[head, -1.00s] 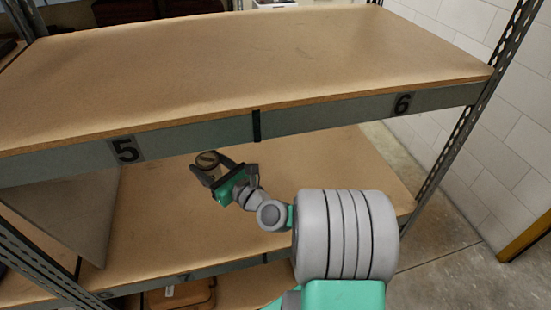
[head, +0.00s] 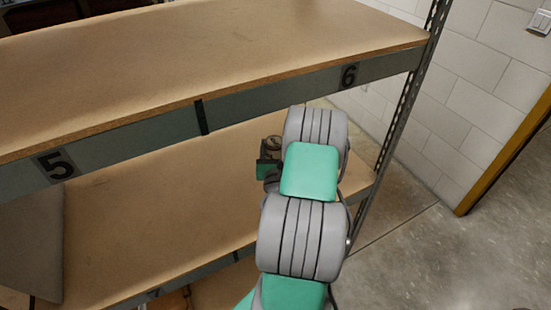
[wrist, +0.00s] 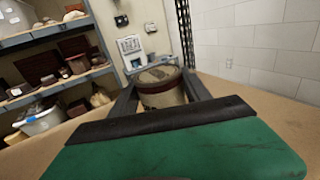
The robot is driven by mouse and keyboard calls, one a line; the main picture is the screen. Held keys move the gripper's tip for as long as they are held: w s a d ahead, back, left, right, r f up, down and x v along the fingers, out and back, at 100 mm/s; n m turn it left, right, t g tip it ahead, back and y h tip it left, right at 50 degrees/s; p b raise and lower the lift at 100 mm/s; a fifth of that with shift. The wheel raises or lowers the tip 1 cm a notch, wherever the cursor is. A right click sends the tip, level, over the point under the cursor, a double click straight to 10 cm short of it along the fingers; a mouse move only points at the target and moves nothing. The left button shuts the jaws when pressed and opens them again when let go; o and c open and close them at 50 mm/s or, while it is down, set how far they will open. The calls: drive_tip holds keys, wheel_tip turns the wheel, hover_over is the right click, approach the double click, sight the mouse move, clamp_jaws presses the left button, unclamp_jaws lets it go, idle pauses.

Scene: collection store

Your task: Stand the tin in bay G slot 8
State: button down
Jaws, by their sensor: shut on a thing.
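The tin (wrist: 160,92) is a short round can with a dark red-brown band, a pale body and a brownish lid. In the wrist view it is upright between the two dark fingers of my gripper (wrist: 166,88), which is shut on it. In the head view the tin's round lid (head: 274,143) shows small beside my arm, over the right part of the lower shelf board (head: 150,220). My gripper (head: 270,155) is partly hidden there by my arm links. I cannot tell whether the tin touches the board.
The upper shelf board (head: 210,55), labelled 5 and 6, overhangs the lower one. A perforated upright (head: 395,125) stands at the right end. A grey divider panel (head: 32,245) stands at the left. The visible lower board is clear. The wrist view shows loaded shelves (wrist: 50,90) beyond.

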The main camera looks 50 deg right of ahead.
drive_tip(key=w+d+f, duration=0.1)
drive_tip(key=d+f, duration=0.3)
drive_tip(key=w+d+f+p, duration=0.1)
drive_tip(key=d+f, duration=0.3)
drive_tip(key=d, duration=0.1)
drive_tip(key=w+d+f+p, duration=0.1)
drive_tip(key=d+f, duration=0.3)
drive_tip(key=f, duration=0.1)
drive_tip(key=shift+d, duration=0.4)
drive_tip(key=shift+s, duration=0.1)
drive_tip(key=shift+f, duration=0.2)
drive_tip(key=c, duration=0.5)
unclamp_jaws()
drive_tip(key=shift+a, duration=0.1)
drive_tip(key=shift+r, duration=0.1)
